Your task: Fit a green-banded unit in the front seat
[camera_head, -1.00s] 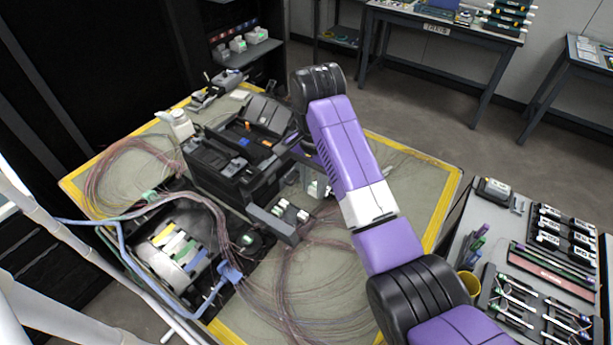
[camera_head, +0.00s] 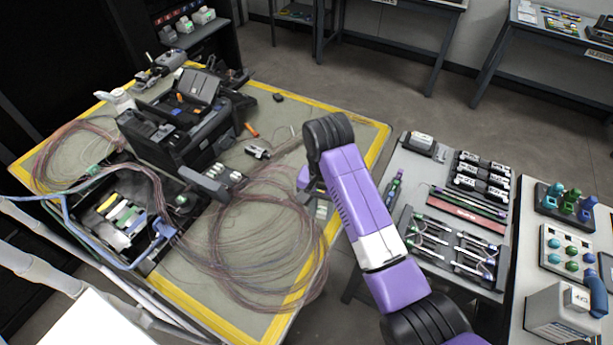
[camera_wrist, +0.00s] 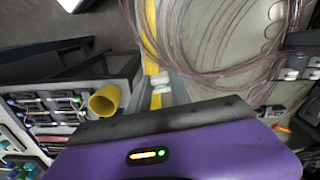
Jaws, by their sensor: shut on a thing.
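My gripper (camera_head: 316,197) hangs over the right edge of the yellow-bordered bench (camera_head: 372,150), mostly behind my arm. It is shut on a small pale unit (camera_head: 322,209) with green on it. In the wrist view the unit (camera_wrist: 157,76) shows white with a green band, between the grey fingers (camera_wrist: 160,92). It is held above the yellow edge, apart from the equipment. A small dark holder with pale blocks (camera_head: 222,176) stands in front of the black splicing machine (camera_head: 165,140). I cannot tell which place there is the front seat.
Looped reddish fibres (camera_head: 255,245) cover the bench's front right. A side table (camera_head: 400,170) with tools stands to the right, with a yellow cup (camera_wrist: 104,100) at its edge in the wrist view. Several white boxes (camera_head: 203,15) stand on the back-left shelf. Floor shows between bench and side table.

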